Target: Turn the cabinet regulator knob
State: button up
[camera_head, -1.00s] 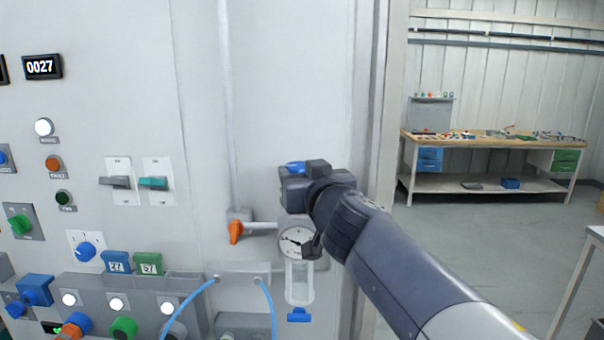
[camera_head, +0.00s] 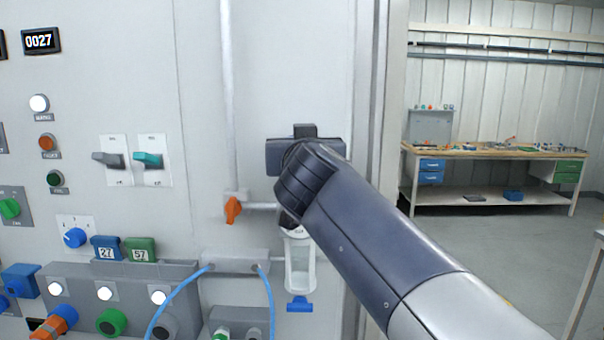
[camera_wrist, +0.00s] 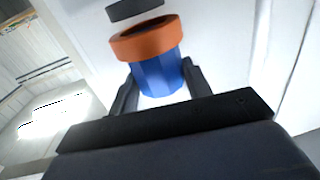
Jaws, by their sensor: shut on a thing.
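The regulator knob (camera_wrist: 158,75) is blue with an orange collar (camera_wrist: 146,38), seen close up in the wrist view. My gripper (camera_wrist: 160,85) is shut on it, with one dark finger on each side of the blue part. In the head view my gripper (camera_head: 304,152) is up against the cabinet panel (camera_head: 290,60), above the clear regulator bowl (camera_head: 300,262). It hides the knob and most of the round gauge there.
An orange valve handle (camera_head: 233,210) sits just left of my gripper. Blue hoses (camera_head: 268,295) loop below it. Switches and coloured knobs fill the panel's left side. A workbench (camera_head: 490,152) stands far right beyond open floor.

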jog(key=shift+a+f+m+h+b, duration=0.15)
jog(key=shift+m+h+b, duration=0.45)
jog(key=shift+h+b, duration=0.5)
jog(key=shift+a+f+m+h+b, duration=0.1)
jog(key=shift+m+h+b, duration=0.6)
jog(key=shift+b, duration=0.7)
jog(key=m+h, duration=0.1)
jog(key=m+g+h+b, duration=0.1)
jog(key=h, duration=0.1)
jog(key=shift+w+a+r, duration=0.1)
jog(key=shift+a+r, duration=0.05)
jog(key=shift+a, duration=0.05)
jog(key=m+h, duration=0.1)
jog(key=m+g+h+p, duration=0.1)
jog(key=h, duration=0.1)
jog(key=m+g+h, duration=0.1)
jog(key=h, duration=0.1)
jog(key=shift+w+a+r+p, duration=0.1)
jog(key=shift+a+r+p, duration=0.05)
jog(key=shift+r+p, duration=0.2)
jog(key=shift+f+m+g+h+p, duration=0.15)
jog(key=shift+m+g+h+p, duration=0.85)
jog(key=shift+m+g+h, duration=0.25)
jog(key=shift+f, duration=0.1)
jog(key=o, duration=1)
jog(key=shift+a, duration=0.1)
